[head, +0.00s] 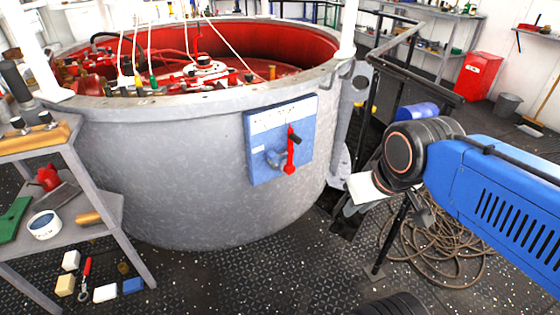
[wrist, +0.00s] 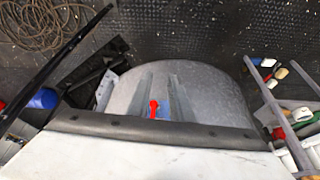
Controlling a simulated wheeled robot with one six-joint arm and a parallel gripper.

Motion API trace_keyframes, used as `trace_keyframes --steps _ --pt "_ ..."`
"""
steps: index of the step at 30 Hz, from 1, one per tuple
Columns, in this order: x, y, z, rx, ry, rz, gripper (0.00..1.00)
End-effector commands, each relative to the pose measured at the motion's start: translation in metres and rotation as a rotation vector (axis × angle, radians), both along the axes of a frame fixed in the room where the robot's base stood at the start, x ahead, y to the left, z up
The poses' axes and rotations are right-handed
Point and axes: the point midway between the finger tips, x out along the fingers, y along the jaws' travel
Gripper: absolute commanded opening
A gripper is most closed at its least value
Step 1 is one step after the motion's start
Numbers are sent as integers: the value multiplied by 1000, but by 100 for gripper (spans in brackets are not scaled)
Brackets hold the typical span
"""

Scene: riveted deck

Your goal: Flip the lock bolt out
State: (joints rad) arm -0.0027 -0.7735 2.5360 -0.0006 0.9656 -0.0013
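A blue plate (head: 263,158) with a pale top strip is fixed to the outer wall of a large round grey tank (head: 200,190). On it is a red lever (head: 291,152) with a dark top end and a red knob at the bottom, hanging nearly upright. Beside the lever is a small grey-blue bolt part (head: 275,158). My gripper (head: 345,210) is to the right of the plate, apart from it, pointing down-left; its finger gap is too small to tell. In the wrist view the red lever (wrist: 154,108) shows just above a black bar, the plate mostly hidden.
A shelf (head: 75,170) with tools stands at the left, small blocks on the floor beside it. A black railing (head: 398,60) and coiled hose (head: 435,235) are at the right.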

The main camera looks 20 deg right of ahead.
Motion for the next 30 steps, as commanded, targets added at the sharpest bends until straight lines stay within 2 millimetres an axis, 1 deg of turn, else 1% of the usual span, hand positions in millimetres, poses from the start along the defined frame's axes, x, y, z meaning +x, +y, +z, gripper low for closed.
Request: trace_keyframes --steps 1,2,5,8,20,30 --pt "1 0 0 1 2 2 7" --pt "3 1 1 2 4 4 0" --pt "11 3 3 10 14 15 0" --pt "24 6 7 20 29 36 0" --pt "98 22 19 87 87 143 0" --pt "168 29 17 148 118 227 0"
